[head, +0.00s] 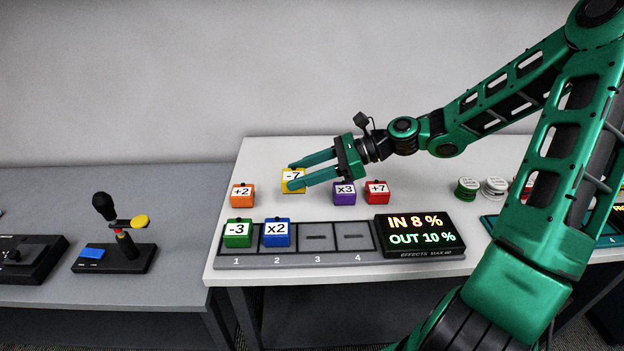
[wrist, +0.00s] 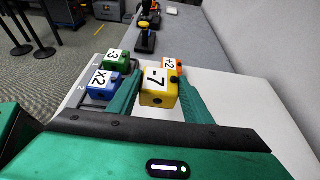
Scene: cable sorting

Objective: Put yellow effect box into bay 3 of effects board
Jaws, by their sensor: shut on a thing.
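The yellow effect box (head: 291,185), marked -7, is between the fingers of my gripper (head: 302,175), behind the row of bays. In the wrist view the yellow box (wrist: 157,99) sits between the two green fingers (wrist: 155,100), which are shut on it. I cannot tell whether it touches the table. The effects board (head: 300,262) lies along the table's front edge. Its bay 1 holds a green -3 box (head: 238,236) and bay 2 a blue x2 box (head: 276,236). Bay 3 (head: 318,238) and bay 4 (head: 354,237) are empty.
An orange +2 box (head: 242,195) stands left of the yellow box. A purple x3 box (head: 344,193) and a red +7 box (head: 377,192) stand to its right. The display (head: 420,235) reads IN 8 %, OUT 10 %. Clear table lies between the loose boxes and bay 3.

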